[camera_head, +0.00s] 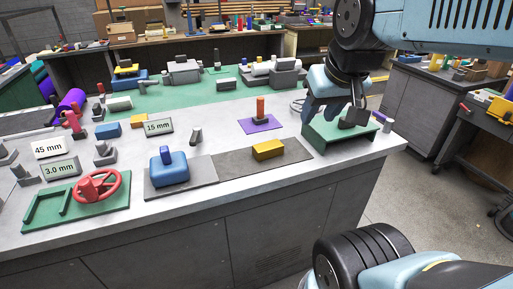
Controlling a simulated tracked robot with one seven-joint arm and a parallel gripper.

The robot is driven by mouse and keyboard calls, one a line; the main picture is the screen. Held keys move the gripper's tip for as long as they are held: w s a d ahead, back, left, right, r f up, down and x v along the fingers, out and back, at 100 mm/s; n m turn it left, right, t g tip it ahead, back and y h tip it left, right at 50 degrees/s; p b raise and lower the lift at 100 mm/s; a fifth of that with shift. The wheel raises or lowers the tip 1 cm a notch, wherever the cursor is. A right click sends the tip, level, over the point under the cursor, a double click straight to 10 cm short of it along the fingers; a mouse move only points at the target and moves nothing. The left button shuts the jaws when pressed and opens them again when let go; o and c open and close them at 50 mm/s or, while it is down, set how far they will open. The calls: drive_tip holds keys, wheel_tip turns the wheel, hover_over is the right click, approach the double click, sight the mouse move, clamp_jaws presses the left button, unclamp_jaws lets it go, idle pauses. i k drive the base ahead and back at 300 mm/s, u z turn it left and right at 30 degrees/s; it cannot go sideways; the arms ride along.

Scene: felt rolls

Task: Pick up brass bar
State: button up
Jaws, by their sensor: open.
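The brass bar is most likely the yellow block (268,149), which lies on a dark grey mat (232,163) near the front edge of the bench. My gripper (335,112) points down above a green tray (325,143) at the right end of the bench. It is to the right of the yellow block, higher and apart from it. My gripper is open. The space between its fingers is small and partly hidden, and I see nothing held there.
A blue block with a knob (169,168) sits left of the yellow block. A red-orange cylinder (260,107) stands on a purple mat (262,124) behind it. A red handwheel (97,187) and labelled blocks crowd the left. The bench's front strip is mostly clear.

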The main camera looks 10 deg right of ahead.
sight(263, 151)
drive_tip(key=z, duration=1.15)
drive_tip(key=i, duration=0.1)
drive_tip(key=u, duration=2.8)
drive_tip(key=k, duration=1.1)
drive_tip(key=z, duration=1.4)
drive_tip(key=i, duration=1)
drive_tip(key=u, duration=0.05)
